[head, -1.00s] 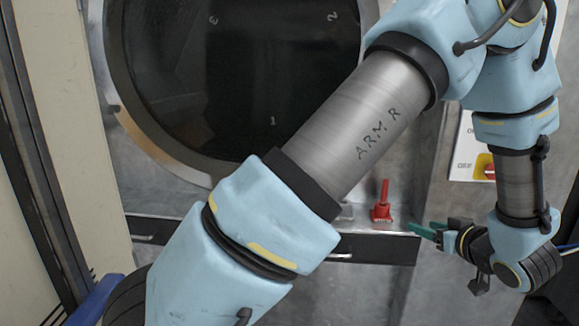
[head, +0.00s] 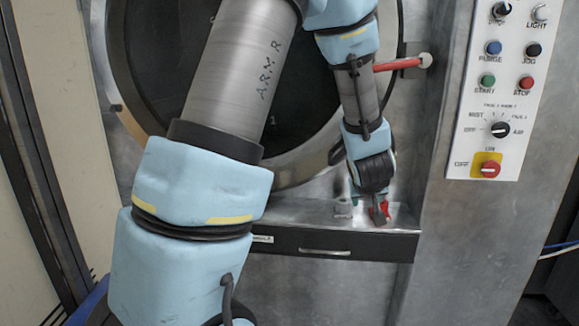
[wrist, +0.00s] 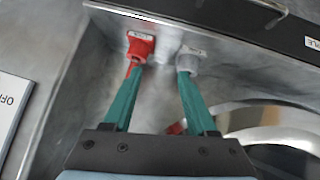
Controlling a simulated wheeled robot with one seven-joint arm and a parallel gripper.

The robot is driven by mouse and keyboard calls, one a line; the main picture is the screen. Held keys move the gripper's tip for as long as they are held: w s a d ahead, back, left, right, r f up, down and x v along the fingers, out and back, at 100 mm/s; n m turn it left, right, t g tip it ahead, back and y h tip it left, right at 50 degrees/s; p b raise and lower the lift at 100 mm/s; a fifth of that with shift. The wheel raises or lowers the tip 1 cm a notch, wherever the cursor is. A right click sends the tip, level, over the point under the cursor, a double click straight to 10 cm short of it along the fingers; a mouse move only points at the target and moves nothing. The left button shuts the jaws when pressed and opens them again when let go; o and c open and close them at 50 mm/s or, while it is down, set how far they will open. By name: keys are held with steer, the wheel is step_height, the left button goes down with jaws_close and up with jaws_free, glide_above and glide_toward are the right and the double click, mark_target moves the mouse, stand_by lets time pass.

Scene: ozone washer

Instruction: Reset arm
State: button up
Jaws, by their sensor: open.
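My gripper (wrist: 159,74) has green fingers, spread apart, with nothing between them in the wrist view. The left fingertip overlaps the red fitting (wrist: 141,46), and the right fingertip overlaps the grey fitting (wrist: 189,57). I cannot tell whether they touch. In the head view, the gripper is mostly hidden by my wrist, low over the ledge (head: 300,212). The red fitting shows there (head: 381,212) just below my wrist, partly covered, with the grey fitting (head: 343,208) to its left.
A large round dark door (head: 165,60) stands behind my arm. A red door handle (head: 397,65) sticks out at its right. A white control panel (head: 500,70) with buttons and knobs is further right. A black drawer front (head: 330,246) is below the ledge.

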steer(key=s+a+g+y, duration=0.1)
steer(key=s+a, duration=0.3)
steer(key=a, duration=0.4)
steer(key=s+a+f+g+y, duration=0.1)
steer(key=s+a+g, duration=0.2)
steer(key=a, duration=0.6)
steer(key=s+a+g, duration=0.3)
steer(key=s+a, duration=0.4)
steer(key=a, duration=0.2)
steer(key=shift+s+f+m+y, duration=0.2)
steer(key=shift+m+y, duration=0.1)
steer(key=shift+y, duration=0.1)
